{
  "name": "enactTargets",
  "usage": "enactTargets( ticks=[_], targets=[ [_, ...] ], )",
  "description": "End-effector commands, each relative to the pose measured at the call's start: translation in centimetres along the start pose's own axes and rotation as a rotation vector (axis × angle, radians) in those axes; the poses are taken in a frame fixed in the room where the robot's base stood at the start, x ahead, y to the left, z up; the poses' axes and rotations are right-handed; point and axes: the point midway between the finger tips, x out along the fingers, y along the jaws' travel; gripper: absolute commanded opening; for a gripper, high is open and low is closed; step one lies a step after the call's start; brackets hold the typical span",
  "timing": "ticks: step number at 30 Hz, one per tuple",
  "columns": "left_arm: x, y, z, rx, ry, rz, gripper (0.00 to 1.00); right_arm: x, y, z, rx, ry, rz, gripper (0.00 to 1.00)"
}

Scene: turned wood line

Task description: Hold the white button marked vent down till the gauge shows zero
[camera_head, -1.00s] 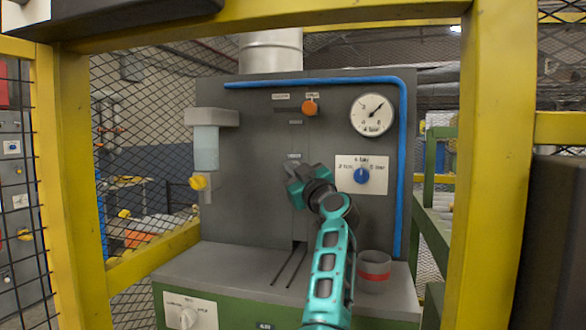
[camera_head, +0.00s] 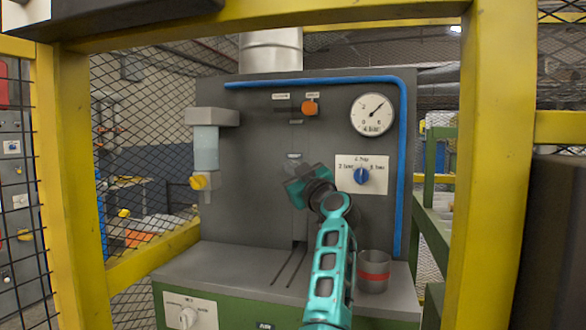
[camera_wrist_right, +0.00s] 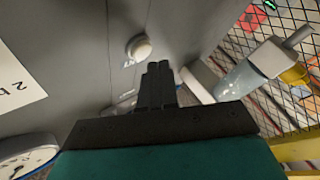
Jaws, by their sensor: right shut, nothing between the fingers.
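The round white button (camera_wrist_right: 139,48) shows in the right wrist view, on the grey panel, with a partly covered dark marking beside it. In the head view my right gripper and wrist hide that part of the panel. My right gripper (camera_wrist_right: 158,66) is shut and empty, with its fingertips close to the button and seemingly beside it; contact cannot be told. The gripper also shows in the head view (camera_head: 297,186). The round white gauge (camera_head: 372,114) is at the panel's upper right, its needle pointing up and right, off zero. My left gripper is not in view.
An orange knob (camera_head: 310,108) and a blue selector knob (camera_head: 361,176) sit on the panel. A blue pipe (camera_head: 403,170) runs along its right side. A grey cup with a red band (camera_head: 374,276) stands on the ledge. A yellow frame (camera_head: 492,170) surrounds the opening.

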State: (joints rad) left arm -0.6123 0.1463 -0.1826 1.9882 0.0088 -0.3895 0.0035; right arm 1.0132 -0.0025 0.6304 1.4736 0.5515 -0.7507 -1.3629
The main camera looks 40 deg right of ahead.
Motion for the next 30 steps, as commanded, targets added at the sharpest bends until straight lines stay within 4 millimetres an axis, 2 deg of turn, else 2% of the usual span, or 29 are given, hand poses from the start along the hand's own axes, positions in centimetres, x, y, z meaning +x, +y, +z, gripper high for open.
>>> enactTargets(
  ticks=[30],
  targets=[
    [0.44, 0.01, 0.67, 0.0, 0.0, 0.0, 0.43, 0.85, 0.63, 0.62, 0.0, 0.001, 0.0, 0.0]
  ],
)
